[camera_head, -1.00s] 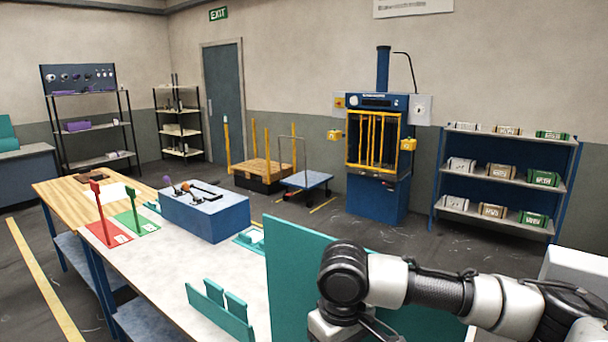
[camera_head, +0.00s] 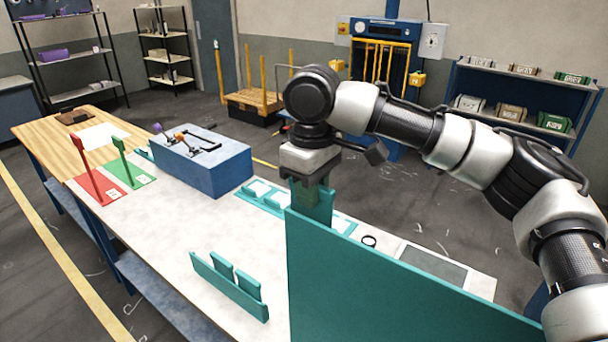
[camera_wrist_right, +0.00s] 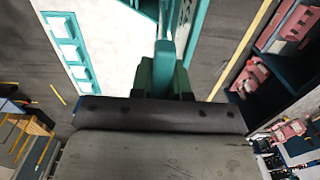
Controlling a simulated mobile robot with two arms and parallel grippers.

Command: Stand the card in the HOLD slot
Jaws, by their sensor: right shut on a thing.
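My right gripper (camera_head: 312,203) points down over the table, beside the upper left corner of a large upright teal panel (camera_head: 390,285). Its jaws are shut on a narrow teal piece, which I take for the card (camera_wrist_right: 165,62); it shows between the dark green fingers in the wrist view. A teal rack (camera_head: 228,287) with upright tabs stands at the front of the table. I can read no HOLD label, so I cannot tell which slot that is. My left gripper is not in view.
A blue box (camera_head: 203,165) with levers stands mid-table. Red (camera_head: 97,184) and green (camera_head: 132,174) plates with posts are left of it. The white tabletop between rack and box is clear.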

